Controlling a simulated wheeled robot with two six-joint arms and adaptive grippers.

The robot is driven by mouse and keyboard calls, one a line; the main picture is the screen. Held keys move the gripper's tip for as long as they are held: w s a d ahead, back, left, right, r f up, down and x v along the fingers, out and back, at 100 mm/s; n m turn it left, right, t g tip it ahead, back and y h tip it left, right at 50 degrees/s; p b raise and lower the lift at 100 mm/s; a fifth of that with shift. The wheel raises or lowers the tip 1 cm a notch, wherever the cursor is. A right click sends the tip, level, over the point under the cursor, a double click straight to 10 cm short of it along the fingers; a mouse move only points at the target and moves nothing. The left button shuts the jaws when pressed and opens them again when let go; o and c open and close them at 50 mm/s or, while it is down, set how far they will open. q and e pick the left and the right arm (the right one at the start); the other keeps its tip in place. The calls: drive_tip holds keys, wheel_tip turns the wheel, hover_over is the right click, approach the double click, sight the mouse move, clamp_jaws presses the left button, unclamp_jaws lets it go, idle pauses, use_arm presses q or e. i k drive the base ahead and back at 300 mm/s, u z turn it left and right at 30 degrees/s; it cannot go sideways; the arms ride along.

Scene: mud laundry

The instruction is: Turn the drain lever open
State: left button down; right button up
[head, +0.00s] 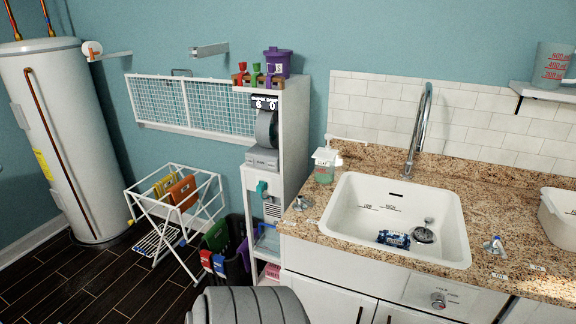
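A round metal knob (438,300) sits on a pale labelled plate on the cabinet front below the sink; I cannot tell if it is the drain lever or how it is turned. The white sink (342,209) has a round metal drain fitting (424,234) on its floor. A small metal handle with a blue part (494,246) stands on the counter right of the sink. Another small metal handle (301,203) stands left of it. Neither of my grippers is in view.
A blue-and-white packet (394,239) lies in the sink. A tall faucet (419,125) rises behind it. A soap bottle (325,165) stands at the back left and a white tub (560,219) at the right. A drying rack (150,205) stands on the floor left.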

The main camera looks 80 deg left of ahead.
sight(300, 200)
drive_tip(key=u, duration=0.85)
drive_tip(key=i, duration=0.95)
drive_tip(key=u, duration=0.85)
